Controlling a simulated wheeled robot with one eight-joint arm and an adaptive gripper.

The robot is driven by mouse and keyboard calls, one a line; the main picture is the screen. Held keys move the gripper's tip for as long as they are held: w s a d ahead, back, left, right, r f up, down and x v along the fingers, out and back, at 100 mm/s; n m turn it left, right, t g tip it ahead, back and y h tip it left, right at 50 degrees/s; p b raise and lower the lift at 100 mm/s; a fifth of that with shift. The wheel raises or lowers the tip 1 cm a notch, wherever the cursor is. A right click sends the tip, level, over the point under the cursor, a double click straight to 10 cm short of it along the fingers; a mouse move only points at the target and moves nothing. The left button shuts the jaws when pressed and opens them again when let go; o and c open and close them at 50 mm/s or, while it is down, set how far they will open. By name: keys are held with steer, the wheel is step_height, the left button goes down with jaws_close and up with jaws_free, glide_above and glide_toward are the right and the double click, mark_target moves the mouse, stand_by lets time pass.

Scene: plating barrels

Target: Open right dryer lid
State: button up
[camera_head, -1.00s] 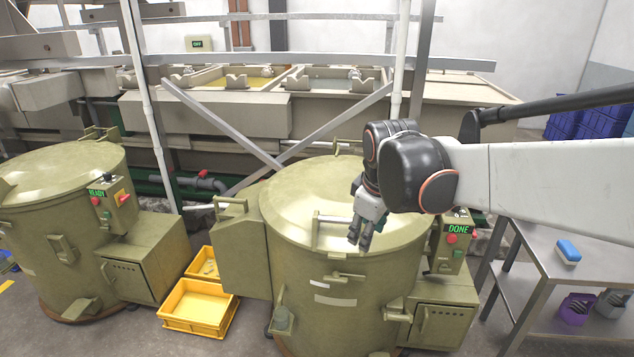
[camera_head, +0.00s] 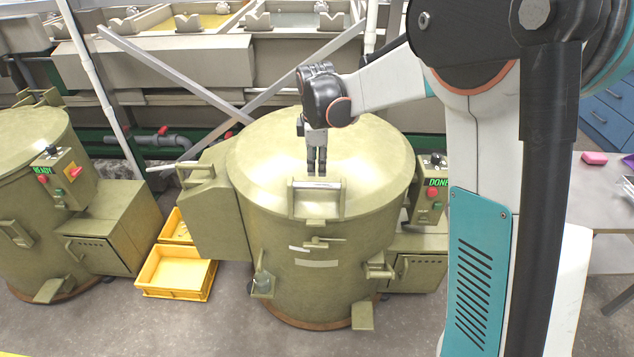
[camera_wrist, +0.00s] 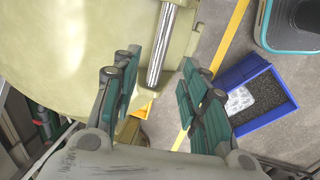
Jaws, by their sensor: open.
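The right dryer (camera_head: 322,245) is an olive drum with a closed, domed lid (camera_head: 260,150). A U-shaped lid handle with a pale metal bar (camera_head: 330,185) stands at the lid's front. My gripper (camera_head: 316,172) points down just above and behind the handle bar in the head view. I cannot tell whether a finger touches the bar. The dryer's control box (camera_head: 431,192) shows DONE.
The left dryer (camera_head: 30,190) with a READY display stands at the left. Yellow crates (camera_head: 175,270) sit on the floor between the dryers. A diagonal rail and tanks stand behind. A metal table (camera_head: 600,205) is at the right. The wrist view shows a blue bin (camera_wrist: 255,95).

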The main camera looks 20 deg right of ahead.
mark_target(318, 183)
steer(key=f+b, duration=0.1)
steer(key=f, duration=0.2)
steer(key=w+f, duration=0.1)
steer(key=f, duration=0.2)
steer(key=f+b, duration=0.1)
steer(key=f, duration=0.2)
steer(key=shift+w+d+f+b, duration=0.15)
steer(key=shift+w+d+b, duration=0.15)
steer(key=shift+w, duration=0.05)
jaws_close()
